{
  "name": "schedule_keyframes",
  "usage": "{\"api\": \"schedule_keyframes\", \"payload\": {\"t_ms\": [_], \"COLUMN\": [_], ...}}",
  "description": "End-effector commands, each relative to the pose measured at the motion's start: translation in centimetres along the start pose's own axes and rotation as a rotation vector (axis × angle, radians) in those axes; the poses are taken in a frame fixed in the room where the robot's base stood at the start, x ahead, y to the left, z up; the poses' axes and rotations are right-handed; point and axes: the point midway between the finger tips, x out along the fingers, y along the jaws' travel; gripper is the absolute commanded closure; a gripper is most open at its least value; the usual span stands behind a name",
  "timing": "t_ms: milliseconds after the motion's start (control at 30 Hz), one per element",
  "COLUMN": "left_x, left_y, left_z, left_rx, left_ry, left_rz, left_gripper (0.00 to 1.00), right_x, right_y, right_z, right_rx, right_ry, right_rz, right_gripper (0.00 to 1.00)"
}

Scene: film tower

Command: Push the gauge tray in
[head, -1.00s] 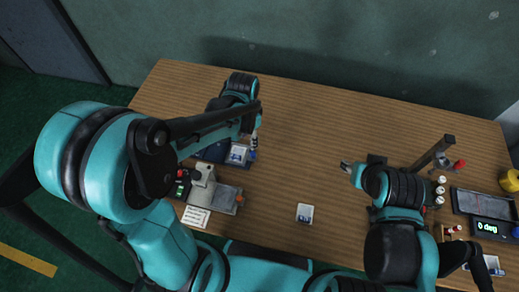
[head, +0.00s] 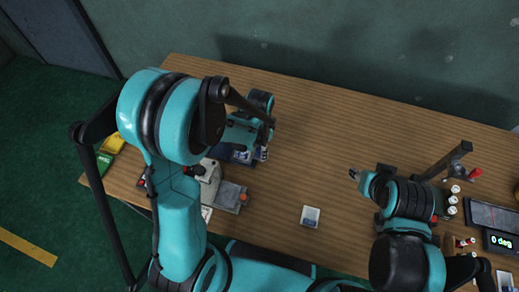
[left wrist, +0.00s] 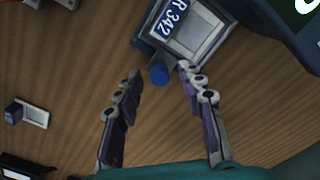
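The gauge tray (left wrist: 190,38) is a grey frame with a blue label reading "R 342" and a blue knob (left wrist: 158,75) on its near edge. In the head view the tray (head: 243,156) is partly hidden by my left arm. My left gripper (left wrist: 160,86) has its two fingers apart, with the knob between or just beyond the tips; contact is not clear. It also shows small in the head view (head: 264,152). My right gripper (head: 354,174) hangs over the middle right of the table, away from the tray; its finger opening is too small to judge.
A grey device (head: 229,194) with a flat plate stands nearer the front. At the right are a post (head: 447,160), several small bottles and a display reading "0 deg" (head: 501,241).

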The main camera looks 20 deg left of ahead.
Motion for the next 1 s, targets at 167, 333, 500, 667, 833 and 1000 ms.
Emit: {"api": "schedule_keyframes", "payload": {"t_ms": [167, 333, 500, 667, 833, 1000], "left_x": [-0.1, -0.1, 0.0, 0.0, -0.1, -0.1], "left_y": [0.0, 0.0, -0.4, -2.2, -2.9, -2.8], "left_z": [0.0, 0.0, 0.4, 2.1, 2.8, 2.8], "left_rx": [0.0, 0.0, -0.002, -0.006, -0.001, 0.0], "left_ry": [0.0, 0.0, 0.0, 0.0, 0.001, 0.001], "left_rz": [0.0, 0.0, 0.0, -0.001, 0.0, 0.0], "left_gripper": [0.82, 1.0, 1.0, 1.0, 1.0, 1.0], "right_x": [0.0, 0.0, 0.0, 0.2, 0.2, 0.2], "right_y": [0.0, 0.0, 0.0, 0.0, 0.0, 0.0], "right_z": [0.0, 0.0, 0.0, 0.1, 0.1, 0.1], "right_rx": [0.0, 0.0, 0.0, 0.0, 0.0, 0.0], "right_ry": [0.0, 0.0, 0.0, 0.0, 0.0, 0.0], "right_rz": [0.0, 0.0, 0.0, 0.0, 0.0, 0.0], "right_gripper": [0.6, 0.6, 0.6, 0.6, 0.6, 0.6]}}
